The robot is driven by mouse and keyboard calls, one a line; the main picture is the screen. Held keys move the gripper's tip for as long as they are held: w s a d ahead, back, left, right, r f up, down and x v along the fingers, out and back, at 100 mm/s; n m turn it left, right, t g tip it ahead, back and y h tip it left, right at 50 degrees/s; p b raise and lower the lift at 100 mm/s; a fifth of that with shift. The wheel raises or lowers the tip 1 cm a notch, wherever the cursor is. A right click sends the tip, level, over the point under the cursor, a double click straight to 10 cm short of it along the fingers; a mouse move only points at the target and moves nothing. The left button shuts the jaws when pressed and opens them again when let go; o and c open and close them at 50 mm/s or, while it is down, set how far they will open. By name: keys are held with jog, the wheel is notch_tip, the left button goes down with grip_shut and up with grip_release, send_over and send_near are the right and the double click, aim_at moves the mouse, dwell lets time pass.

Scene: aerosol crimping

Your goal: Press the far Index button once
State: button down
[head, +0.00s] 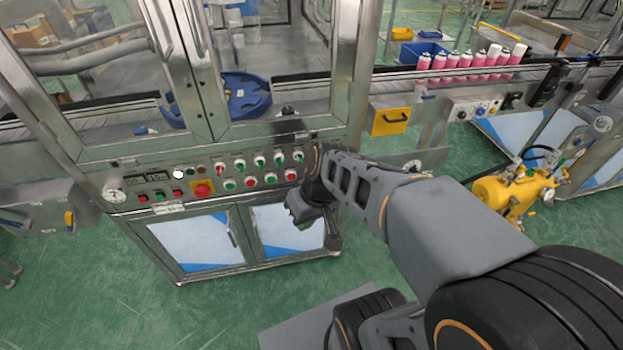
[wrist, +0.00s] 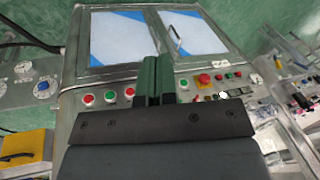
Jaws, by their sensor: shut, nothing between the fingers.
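The control panel (head: 215,180) runs along the front of the steel machine. It carries a lower row of red and green push buttons and an upper row of knobs. I cannot read the labels, so I cannot tell which button is the far Index one. In the wrist view the panel is upside down. My gripper (wrist: 155,75) is shut and empty, its dark green fingers together over the panel. Red and green buttons (wrist: 110,97) show left of the fingers, a green one (wrist: 183,83) just right. The fingers hide part of the row; contact cannot be told.
A red emergency stop (head: 203,188) on a yellow plate sits left of the button row. Cabinet doors (head: 195,243) lie below the panel. A yellow box (head: 388,120) is at right. Pink cans (head: 465,61) stand on the conveyor. Green floor is open in front.

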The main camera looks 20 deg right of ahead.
jog(key=w+d+f+t+y+b, duration=0.1)
jog(key=w+f+t+y+b, duration=0.2)
jog(key=w+f+y+b, duration=0.55)
jog(key=w+d+f+m+t+h, duration=0.1)
jog(key=w+d+f+t+h, duration=0.1)
jog(key=w+d+f+t, duration=0.5)
jog(key=d+f+t, duration=0.2)
jog(key=d+f, duration=0.1)
jog(key=d, duration=0.1)
jog(key=shift+f+m+b, duration=0.25)
jog(key=shift+m+b, duration=0.15)
jog(key=shift+w+h, duration=0.1)
jog(key=shift+h, duration=0.15)
jog(key=w+d+p, duration=0.1)
jog(key=w, duration=0.7)
jog(key=shift+w+d, duration=0.2)
jog(key=shift+d, duration=0.2)
